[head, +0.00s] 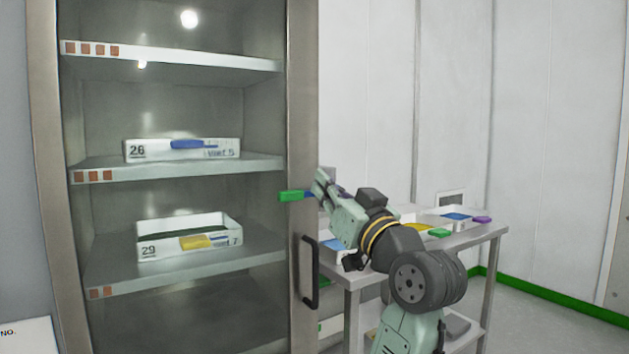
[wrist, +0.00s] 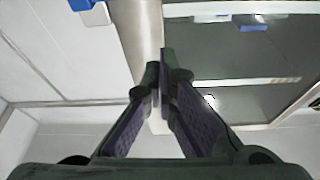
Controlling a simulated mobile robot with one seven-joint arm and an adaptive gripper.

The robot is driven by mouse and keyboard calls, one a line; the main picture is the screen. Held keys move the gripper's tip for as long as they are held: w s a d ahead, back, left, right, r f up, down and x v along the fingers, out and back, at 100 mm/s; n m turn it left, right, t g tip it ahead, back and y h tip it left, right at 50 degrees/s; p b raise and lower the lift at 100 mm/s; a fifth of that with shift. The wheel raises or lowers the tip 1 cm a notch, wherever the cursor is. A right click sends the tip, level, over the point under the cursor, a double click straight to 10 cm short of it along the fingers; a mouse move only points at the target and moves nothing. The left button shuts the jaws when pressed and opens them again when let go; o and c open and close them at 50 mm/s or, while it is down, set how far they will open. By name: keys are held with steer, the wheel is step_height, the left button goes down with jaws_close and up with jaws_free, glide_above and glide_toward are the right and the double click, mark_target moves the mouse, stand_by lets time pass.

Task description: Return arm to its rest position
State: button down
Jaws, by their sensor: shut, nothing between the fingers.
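My gripper (head: 322,183) is raised in front of the right frame of a tall glass-fronted cabinet (head: 302,120), with my arm reaching up from the lower right. In the wrist view, its two dark fingers (wrist: 163,85) are together and empty, in front of the cabinet's metal frame (wrist: 138,35). A small green block (head: 291,196) with a blue end shows just left of the fingertips in the head view. I cannot tell what it is attached to.
The cabinet shelves hold white bin 26 (head: 132,152) and white bin 29 (head: 150,248). A dark door handle (head: 310,272) sticks out below my gripper. A metal table (head: 480,238) with blue, green, yellow and purple items stands behind my arm. Floor at far right is clear.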

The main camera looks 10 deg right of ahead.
steer(key=shift+s+d, duration=0.1)
steer(key=shift+s, duration=0.15)
